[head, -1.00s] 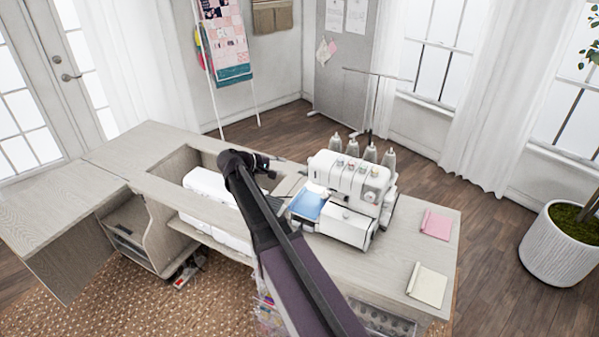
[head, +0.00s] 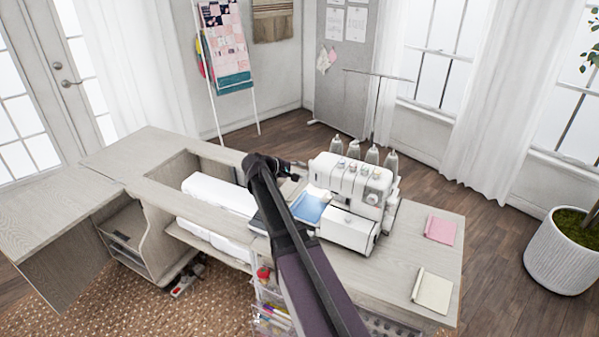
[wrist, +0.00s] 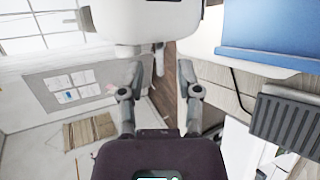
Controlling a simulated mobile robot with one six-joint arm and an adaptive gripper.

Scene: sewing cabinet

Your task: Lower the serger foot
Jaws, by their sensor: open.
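The white serger (head: 348,182) stands on the cabinet top, with a blue cloth (head: 311,206) on its left front side. My gripper (head: 297,171) is at the serger's left side, partly hidden by my arm. In the wrist view my gripper (wrist: 160,72) is open and empty, its two fingers apart. A white rounded part of the serger (wrist: 150,22) lies just ahead of the fingertips; I cannot tell whether they touch. The blue cloth also shows at the upper right of the wrist view (wrist: 272,28). The serger foot cannot be made out in either view.
A dark ribbed pedal-like object (wrist: 290,122) lies beside the gripper in the wrist view. Several thread cones (head: 372,155) rise behind the serger. A white machine (head: 218,193) sits in the cabinet opening. Pink cloth (head: 440,229) and cream cloth (head: 432,291) lie on the right.

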